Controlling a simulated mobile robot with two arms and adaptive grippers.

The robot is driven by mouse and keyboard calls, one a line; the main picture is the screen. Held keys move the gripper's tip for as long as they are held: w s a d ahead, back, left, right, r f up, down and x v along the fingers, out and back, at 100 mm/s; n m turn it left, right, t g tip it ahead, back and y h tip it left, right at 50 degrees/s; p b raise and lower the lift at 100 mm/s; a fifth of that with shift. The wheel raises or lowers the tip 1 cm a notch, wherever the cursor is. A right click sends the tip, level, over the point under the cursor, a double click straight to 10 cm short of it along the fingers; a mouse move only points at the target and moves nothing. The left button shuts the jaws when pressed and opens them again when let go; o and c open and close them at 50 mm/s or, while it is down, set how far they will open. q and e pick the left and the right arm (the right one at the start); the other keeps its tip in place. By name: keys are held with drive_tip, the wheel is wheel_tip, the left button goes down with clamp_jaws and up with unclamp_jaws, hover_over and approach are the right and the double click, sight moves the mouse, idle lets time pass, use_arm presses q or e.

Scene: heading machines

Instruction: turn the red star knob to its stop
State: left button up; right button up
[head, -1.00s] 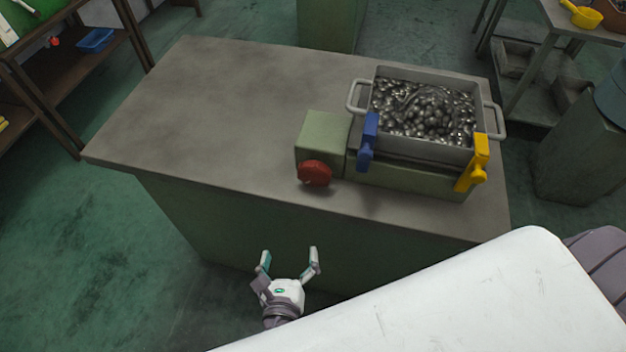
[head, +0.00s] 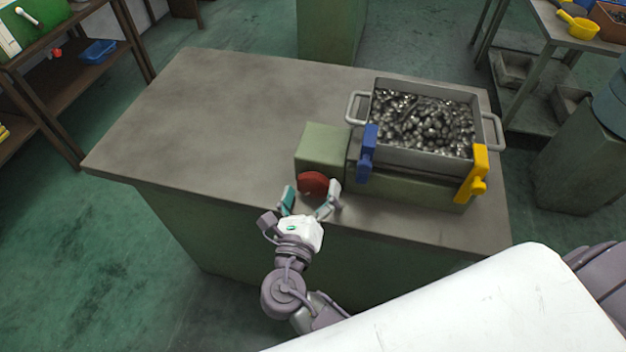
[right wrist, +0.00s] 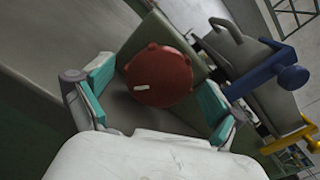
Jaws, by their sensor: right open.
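The red star knob (head: 312,183) is on the front face of a green box (head: 323,147) on the bench. In the right wrist view the knob (right wrist: 158,76) shows lobes on its rim and a short white mark. My right gripper (head: 311,194) is open, its fingertips close in front of the knob, one to each side. In the right wrist view its teal finger pads (right wrist: 155,90) stand left and right of the knob, with gaps; contact is not visible. My left gripper is not in view.
Right of the knob, a blue lever clamp (head: 367,152) and a yellow one (head: 473,175) stand at the front of a metal bin (head: 425,156) full of small metal parts. The grey bench top (head: 220,110) is clear to the left.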

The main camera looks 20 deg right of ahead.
drive_tip(key=shift+x, duration=0.85)
drive_tip(key=c, duration=1.2)
drive_tip(key=shift+o, duration=0.2)
drive_tip(key=shift+m, duration=0.3)
drive_tip(key=m+p, duration=0.1)
drive_tip(key=m, duration=0.1)
drive_tip(key=shift+m, duration=0.3)
drive_tip(key=shift+s+d+m, duration=0.1)
drive_tip(key=shift+m, duration=1.8)
